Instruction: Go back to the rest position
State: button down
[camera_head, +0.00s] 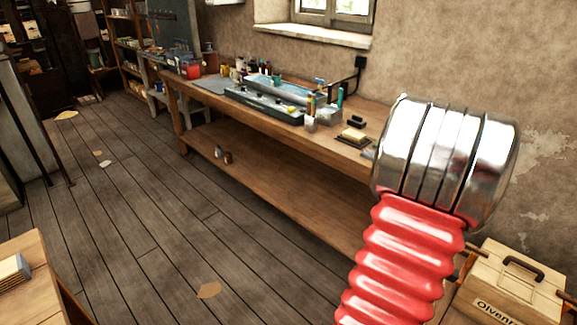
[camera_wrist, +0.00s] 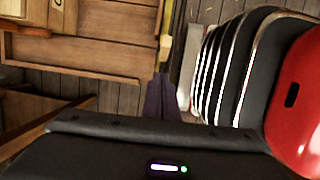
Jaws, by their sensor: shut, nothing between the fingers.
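My gripper (camera_wrist: 163,80) shows in the wrist view as two dark purple fingers, closed together, above the dark wrist housing at the bottom edge. No object sits between them. In the head view a red bellows and a chrome ringed section of my own arm fill the right foreground; the gripper itself does not show there. The arm hides part of the workbench's near end and the wall behind. No handwheel press is recognisable in either view.
A long wooden workbench (camera_head: 270,180) with small bottles and a grey-green tray (camera_head: 263,104) runs along the wall under a window. A wooden case (camera_head: 510,290) stands at lower right, a table corner (camera_head: 35,290) at lower left. The plank floor (camera_head: 130,190) between is mostly clear.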

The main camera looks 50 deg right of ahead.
jog(key=w+a+r+t+h, duration=0.1)
jog(key=w+a+r, duration=0.35)
jog(key=w, duration=0.35)
jog(key=w+a+r+t+h, duration=0.1)
jog(key=w+a+r, duration=0.3)
jog(key=w+r, duration=0.3)
jog(key=w+a+r+t+h, duration=0.15)
jog(key=w+a+r, duration=0.25)
jog(key=w, duration=0.5)
jog(key=w+a+r+t+y, duration=0.1)
jog(key=a+r, duration=0.2)
jog(key=a, duration=0.6)
jog(key=w+a+r+t+y, duration=0.1)
jog(key=a+r, duration=0.3)
jog(key=a, duration=0.5)
jog(key=w+a+r+t+y, duration=0.1)
jog(key=a+r+t+y, duration=0.1)
jog(key=a, duration=0.7)
notch_tip(320, 180, up, 2)
jog(key=shift+w+r+t, duration=0.1)
jog(key=shift+w+t, duration=0.2)
jog(key=shift+t, duration=0.25)
